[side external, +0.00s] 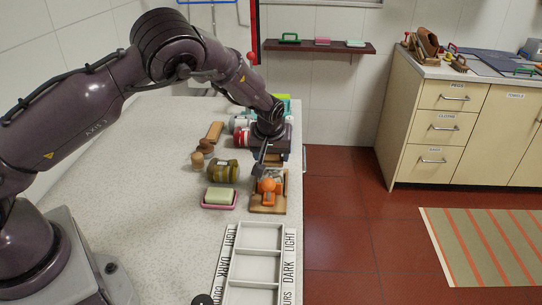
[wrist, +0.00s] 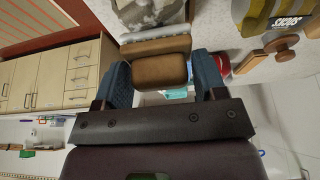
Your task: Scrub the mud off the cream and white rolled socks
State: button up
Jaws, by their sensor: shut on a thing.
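My gripper (wrist: 163,78) has its two blue fingers on either side of a brown block (wrist: 160,71), which looks like a wooden brush back. It is shut on this block. A greyish-white bundle with darker patches (wrist: 150,12), likely the muddy rolled socks, lies just beyond the block in the wrist view. In the side view my gripper (side external: 262,165) is low over the far end of the wooden washboard (side external: 277,209). The pale bundle (side external: 274,174) shows partly there, behind an orange knobbed thing (side external: 268,187). I cannot tell whether block and bundle touch.
An olive striped roll (side external: 222,169) lies left of the board, with a soap (side external: 219,195) on a pink dish nearer. Wooden knobbed items (side external: 198,162) and a red-and-white roll (side external: 241,136) stand farther back. A labelled divided tray (side external: 258,270) is in front. The counter's left side is clear.

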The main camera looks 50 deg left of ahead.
jog(key=shift+w+a, duration=0.8)
notch_tip(320, 180, up, 8)
jog(key=shift+d, duration=0.1)
dwell(0.6)
